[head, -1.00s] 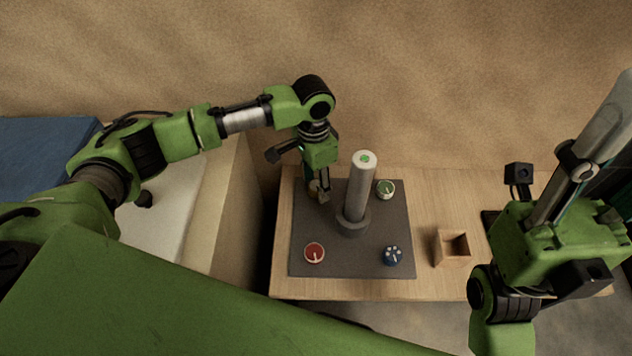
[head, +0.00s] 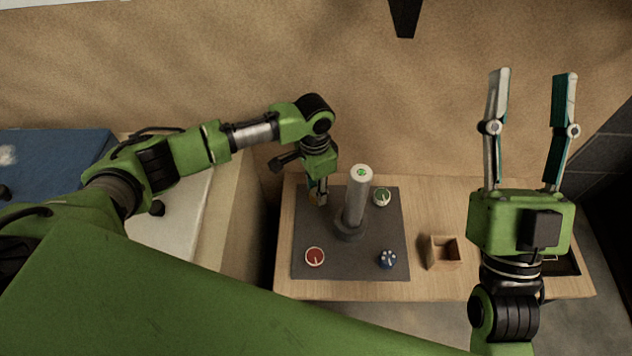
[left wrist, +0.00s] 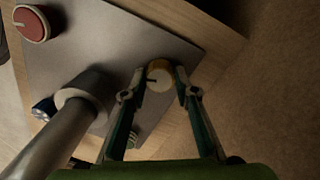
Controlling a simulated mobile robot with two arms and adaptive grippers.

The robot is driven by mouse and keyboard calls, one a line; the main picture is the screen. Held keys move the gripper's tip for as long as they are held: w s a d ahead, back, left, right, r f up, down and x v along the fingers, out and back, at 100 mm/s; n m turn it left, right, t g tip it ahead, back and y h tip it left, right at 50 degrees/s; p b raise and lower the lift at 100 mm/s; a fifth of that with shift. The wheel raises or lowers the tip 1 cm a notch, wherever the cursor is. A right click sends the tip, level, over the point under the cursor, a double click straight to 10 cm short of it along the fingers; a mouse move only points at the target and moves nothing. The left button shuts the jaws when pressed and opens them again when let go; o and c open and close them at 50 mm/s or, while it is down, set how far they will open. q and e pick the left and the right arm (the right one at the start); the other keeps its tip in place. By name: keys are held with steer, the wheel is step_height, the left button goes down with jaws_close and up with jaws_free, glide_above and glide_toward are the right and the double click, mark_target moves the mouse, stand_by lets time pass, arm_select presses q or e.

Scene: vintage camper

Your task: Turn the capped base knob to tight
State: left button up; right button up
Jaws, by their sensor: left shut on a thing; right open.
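A dark grey board (head: 320,235) carries a thick grey post (head: 355,200) with a green disc on its top. Around the post sit a red knob (head: 315,257), a blue knob (head: 387,260), a green knob (head: 382,197) and a yellow-sided knob (left wrist: 160,75) with a pale face and dark pointer line. My left gripper (head: 319,199) reaches down at the board's back left corner. In the left wrist view its two fingers are shut on the yellow-sided knob. My right gripper (head: 534,78) is open and empty, raised at the right. I cannot read any tight mark.
The board lies on a light wooden table (head: 450,205). An open wooden box (head: 443,252) stands right of the board. The post rises close beside my left gripper. A tan wall (head: 220,60) is behind the table.

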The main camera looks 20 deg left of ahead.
arm_select(q)
steer(key=r+p, duration=0.1)
steer(key=p, duration=0.3)
steer(key=shift+w+d, duration=0.1)
steer(key=shift+w, duration=0.2)
steer(key=shift+f+m+p, duration=0.3)
steer(key=shift+m+p, duration=0.3)
steer(key=shift+p, duration=0.3)
arm_select(e)
steer(key=w+d+f+g+h, duration=0.1)
steer(key=f+g+h, duration=0.1)
steer(key=f+g, duration=0.3)
steer(key=w+f+g+h, duration=0.2)
steer(key=f+g, duration=0.4)
steer(key=f, duration=0.8)
steer(key=shift+w+d+m, duration=0.15)
steer(key=shift+d+m, duration=0.15)
steer(key=shift+d, duration=0.05)
arm_select(q)
steer(key=o, duration=1.1)
steer(key=shift+s, duration=0.1)
steer(key=shift+s+f, duration=0.1)
